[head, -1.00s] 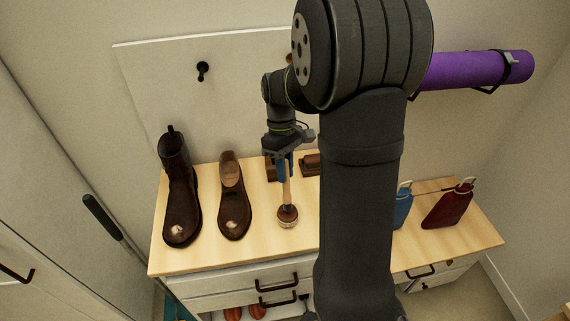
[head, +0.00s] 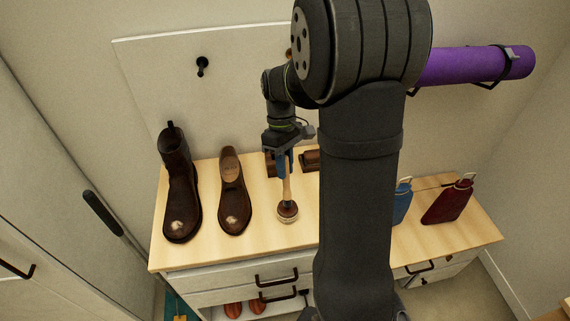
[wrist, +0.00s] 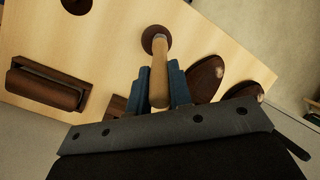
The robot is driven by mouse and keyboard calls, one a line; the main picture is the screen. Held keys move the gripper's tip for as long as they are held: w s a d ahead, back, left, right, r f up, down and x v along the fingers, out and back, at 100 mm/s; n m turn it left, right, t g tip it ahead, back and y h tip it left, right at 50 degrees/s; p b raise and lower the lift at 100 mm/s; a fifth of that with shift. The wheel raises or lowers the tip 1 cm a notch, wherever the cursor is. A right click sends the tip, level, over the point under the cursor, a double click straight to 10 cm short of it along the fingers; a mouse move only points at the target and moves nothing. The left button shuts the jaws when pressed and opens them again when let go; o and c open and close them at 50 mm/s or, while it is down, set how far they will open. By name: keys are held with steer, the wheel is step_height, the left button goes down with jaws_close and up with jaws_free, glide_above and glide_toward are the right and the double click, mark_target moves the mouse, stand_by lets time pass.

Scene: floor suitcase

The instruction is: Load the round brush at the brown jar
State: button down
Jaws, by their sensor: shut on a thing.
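My gripper (head: 285,160) points down over the shelf top, its blue fingers shut on the pale wooden handle of the round brush (head: 288,210). The brush hangs nearly upright, brown round head down, with a pale band under it. I cannot tell whether it touches the wood. The wrist view shows the handle between my fingertips (wrist: 157,68) and the brush's brown head (wrist: 155,38) beyond. A dark round thing (wrist: 75,5), cut off at the wrist view's top edge, may be the brown jar. No jar shows clearly in the head view, where my arm hides part of the top.
A brown boot (head: 178,190) and a brown low shoe (head: 233,195), both with pale toe patches, stand left of the brush. A brown wooden block (wrist: 45,88) lies behind. Blue (head: 402,202) and red (head: 448,202) flasks stand right. Bare wood surrounds the brush.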

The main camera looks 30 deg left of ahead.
steer(key=shift+f, duration=0.5)
stand_by(1.0)
steer(key=shift+r, duration=3.6)
